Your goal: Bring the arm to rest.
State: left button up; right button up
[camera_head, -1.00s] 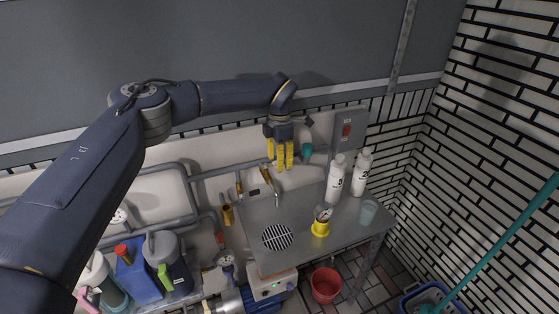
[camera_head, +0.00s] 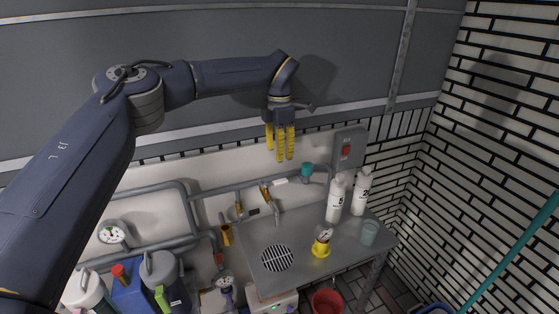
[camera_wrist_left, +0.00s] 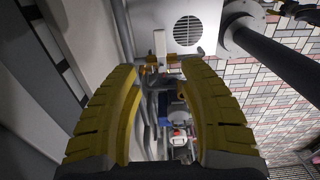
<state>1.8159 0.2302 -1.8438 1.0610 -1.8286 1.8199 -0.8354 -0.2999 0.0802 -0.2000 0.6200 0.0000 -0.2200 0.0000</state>
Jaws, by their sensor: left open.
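My left gripper (camera_head: 281,143) has yellow fingers and hangs pointing down in front of the wall, well above the grey metal table. It is open and empty; in the left wrist view its two curved fingers (camera_wrist_left: 163,110) stand apart with nothing between them. My left arm comes in from the left and bends over at the top. My right gripper is not in view. No wire hangers can be made out.
The metal table (camera_head: 300,230) holds two white bottles (camera_head: 336,200), a clear cup (camera_head: 369,232) and a yellow-based gauge (camera_head: 321,243). Pipes and a switch box (camera_head: 347,149) are on the wall. A red bucket (camera_head: 327,302) stands below. Jugs (camera_head: 165,280) crowd the lower left.

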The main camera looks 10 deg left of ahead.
pick_arm(q)
jog(key=shift+r, duration=0.55)
